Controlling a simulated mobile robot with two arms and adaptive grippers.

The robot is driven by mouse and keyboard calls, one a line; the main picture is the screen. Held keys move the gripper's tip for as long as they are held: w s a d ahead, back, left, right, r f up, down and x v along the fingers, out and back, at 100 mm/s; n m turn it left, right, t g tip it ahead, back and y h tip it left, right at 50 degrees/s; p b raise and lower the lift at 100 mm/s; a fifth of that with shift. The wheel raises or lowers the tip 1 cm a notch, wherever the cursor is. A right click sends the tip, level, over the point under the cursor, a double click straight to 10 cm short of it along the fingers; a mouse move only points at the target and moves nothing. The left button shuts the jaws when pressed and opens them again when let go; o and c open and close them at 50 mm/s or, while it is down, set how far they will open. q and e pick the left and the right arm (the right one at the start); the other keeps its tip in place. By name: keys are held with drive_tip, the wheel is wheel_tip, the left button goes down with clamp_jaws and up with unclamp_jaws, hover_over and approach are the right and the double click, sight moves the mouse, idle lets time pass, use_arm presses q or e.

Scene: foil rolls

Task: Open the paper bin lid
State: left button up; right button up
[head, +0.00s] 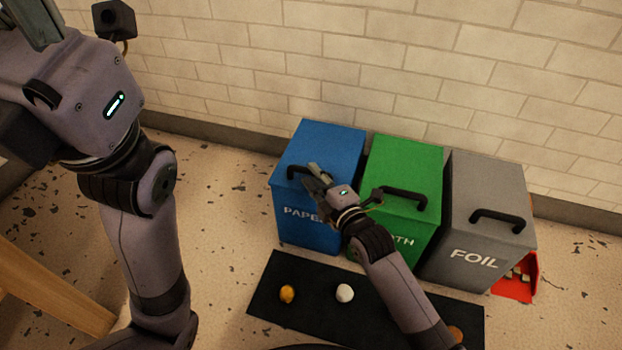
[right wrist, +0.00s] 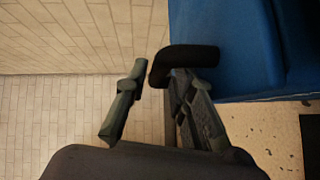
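The blue paper bin (head: 318,145) stands at the left of three bins, its lid down. Its black handle (head: 299,171) is at the lid's front edge. My right gripper (head: 312,174) is at this handle, partly covering the lid front and the label. In the right wrist view, the fingers of my right gripper (right wrist: 160,82) are apart, and the end of the black handle (right wrist: 183,58) lies between their tips. Contact cannot be told. My left gripper (head: 32,22) is cut off at the top left, away from the bins.
The green bin (head: 405,165) and grey foil bin (head: 487,180) stand close on the right, lids down. A black mat (head: 318,310) with small balls lies in front. A red container (head: 520,283) sits at the far right. A brick wall (head: 420,60) rises behind.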

drive_tip(key=shift+b+x, duration=0.4)
drive_tip(key=shift+x, duration=0.8)
drive_tip(key=shift+c, duration=0.2)
clamp_jaws()
